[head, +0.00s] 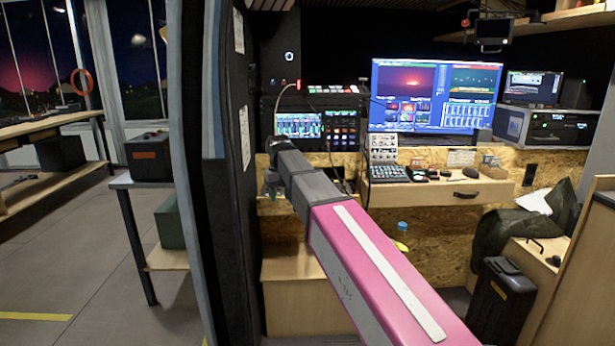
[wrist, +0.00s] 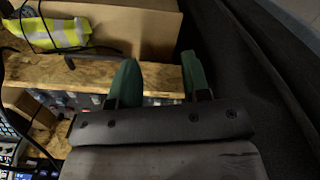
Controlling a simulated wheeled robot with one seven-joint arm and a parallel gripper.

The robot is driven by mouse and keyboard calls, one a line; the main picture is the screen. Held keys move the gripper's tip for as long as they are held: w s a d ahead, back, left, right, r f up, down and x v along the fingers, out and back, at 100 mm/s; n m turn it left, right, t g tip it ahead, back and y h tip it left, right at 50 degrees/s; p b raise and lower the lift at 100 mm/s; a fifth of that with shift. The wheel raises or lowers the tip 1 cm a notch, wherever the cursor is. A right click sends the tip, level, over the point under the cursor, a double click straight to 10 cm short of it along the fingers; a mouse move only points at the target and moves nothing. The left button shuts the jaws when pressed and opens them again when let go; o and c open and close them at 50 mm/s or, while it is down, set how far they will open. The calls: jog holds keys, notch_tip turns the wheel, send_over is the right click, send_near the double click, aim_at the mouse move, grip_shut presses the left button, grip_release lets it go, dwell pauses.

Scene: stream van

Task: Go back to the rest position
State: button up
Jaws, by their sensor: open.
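My gripper (wrist: 157,82) shows in the wrist view as two green fingers standing well apart, with nothing held between them. Behind the fingers is the edge of a wooden shelf (wrist: 78,75). In the head view my pink and grey arm reaches forward and left, towards the dark wall edge of the van. Its far end is beside that wall, left of the rack equipment, and the fingers cannot be made out clearly there.
A cardboard box (wrist: 150,25) and a yellow reflective vest (wrist: 55,32) lie near the gripper. The dark padded wall (head: 232,150) is close on the left. A desk (head: 440,190) with control panels stands ahead, below a large monitor (head: 435,95). A black case (head: 500,300) stands right.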

jog(key=s+d+f+m, duration=0.1)
jog(key=s+d+f, duration=0.5)
jog(key=d+f, duration=0.3)
jog(key=s+d+f+m, duration=0.1)
jog(key=s+d+f, duration=0.5)
jog(key=d+f, duration=0.4)
jog(key=s+d+f+m, duration=0.2)
jog(key=s+d+f, duration=0.4)
jog(key=d+f, duration=0.3)
notch_tip(320, 180, down, 4)
jog(key=shift+d+r, duration=0.25)
